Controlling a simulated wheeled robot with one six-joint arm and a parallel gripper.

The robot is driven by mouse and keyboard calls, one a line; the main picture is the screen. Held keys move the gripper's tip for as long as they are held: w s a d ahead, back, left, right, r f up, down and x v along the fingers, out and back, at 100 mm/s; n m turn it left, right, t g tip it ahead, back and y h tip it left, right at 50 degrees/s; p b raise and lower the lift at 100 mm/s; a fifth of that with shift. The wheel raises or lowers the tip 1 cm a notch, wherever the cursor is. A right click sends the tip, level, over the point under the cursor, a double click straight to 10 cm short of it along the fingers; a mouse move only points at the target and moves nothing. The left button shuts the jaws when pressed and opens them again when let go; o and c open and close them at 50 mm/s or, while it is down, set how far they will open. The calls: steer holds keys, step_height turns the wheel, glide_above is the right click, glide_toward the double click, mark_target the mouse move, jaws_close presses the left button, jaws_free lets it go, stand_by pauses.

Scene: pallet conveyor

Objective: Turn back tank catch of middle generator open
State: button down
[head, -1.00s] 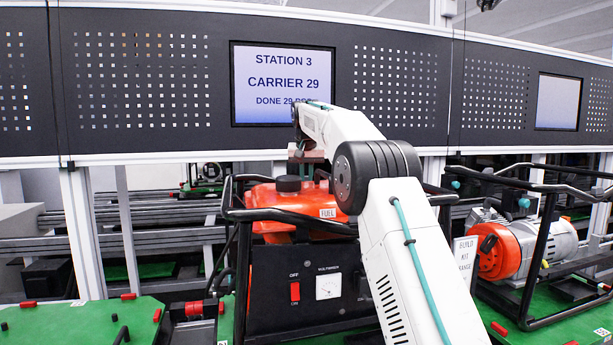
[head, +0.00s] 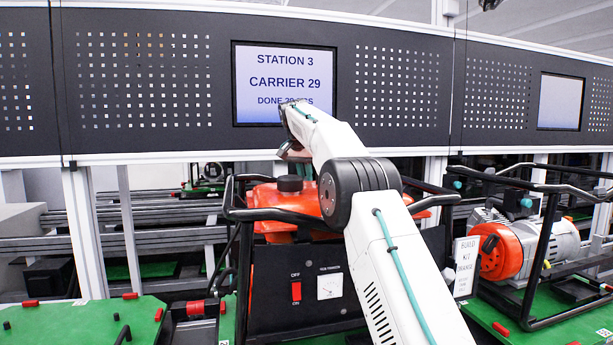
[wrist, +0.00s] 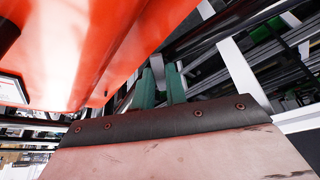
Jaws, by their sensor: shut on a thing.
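The middle generator (head: 268,262) has a black frame and a control panel with a red switch. Its red-orange fuel tank (head: 262,197) has a black cap (head: 289,184) on top. The tank also fills the upper left of the wrist view (wrist: 95,45). My arm reaches over the generator, and my gripper is down behind the tank, its fingertips hidden in the head view. In the wrist view its two green fingers (wrist: 161,84) stand close together beside the tank, shut on a small dark piece, the back tank catch, mostly hidden between them.
A black tube frame (head: 245,214) surrounds the tank. Another generator (head: 510,245) stands on a green carrier at the right. An empty-looking green carrier (head: 80,322) lies at the left. A dark perforated panel with a screen (head: 284,85) runs behind.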

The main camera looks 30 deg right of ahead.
steer(key=shift+w+m, duration=0.1)
steer(key=shift+m, duration=0.4)
steer(key=shift+r, duration=0.1)
